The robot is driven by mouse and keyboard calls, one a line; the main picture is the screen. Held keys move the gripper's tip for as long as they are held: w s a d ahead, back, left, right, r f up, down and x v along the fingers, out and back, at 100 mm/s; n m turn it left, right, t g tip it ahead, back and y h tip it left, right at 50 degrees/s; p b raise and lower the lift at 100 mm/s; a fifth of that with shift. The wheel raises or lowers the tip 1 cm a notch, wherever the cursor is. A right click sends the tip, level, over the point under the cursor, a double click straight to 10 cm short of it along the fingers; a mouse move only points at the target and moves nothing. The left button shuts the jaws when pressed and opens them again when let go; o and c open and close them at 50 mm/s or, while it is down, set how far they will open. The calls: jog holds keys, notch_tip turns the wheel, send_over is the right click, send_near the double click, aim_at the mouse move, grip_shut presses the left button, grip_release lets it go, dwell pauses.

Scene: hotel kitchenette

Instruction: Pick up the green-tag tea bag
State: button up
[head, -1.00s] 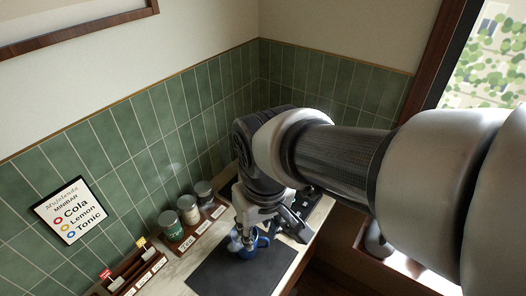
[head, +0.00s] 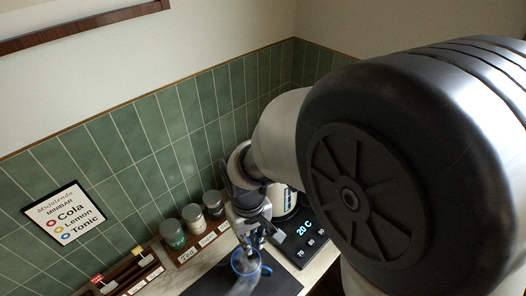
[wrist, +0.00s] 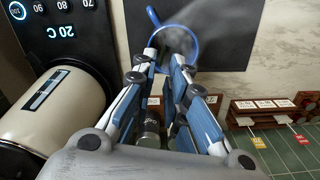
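No green tag shows clearly in any view. A wooden tea rack (head: 128,277) with a red tag (head: 97,279) and a yellow tag (head: 137,251) stands at the lower left of the head view. The yellow tag (wrist: 258,143) and red tag (wrist: 301,139) also show at the right of the wrist view. My gripper (head: 256,240) is over the blue-rimmed mug (head: 238,268) in the head view. In the wrist view my gripper (wrist: 166,62) has its fingers apart with nothing seen held between them, and the mug's rim (wrist: 192,38) lies beyond the fingertips.
Several labelled canisters (head: 172,232) stand along the tiled wall. A kettle (wrist: 55,115) on a base reading 20 C (head: 302,228) stands close beside my gripper. The dark mat (head: 207,283) under the mug has bare room. A menu sign (head: 64,214) hangs on the wall.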

jog(key=b, duration=0.2)
send_over(252, 261)
jog(key=shift+w+f, duration=0.15)
jog(key=shift+f, duration=3.4)
jog(key=shift+c, duration=0.2)
grip_shut()
jog(key=shift+r, duration=0.1)
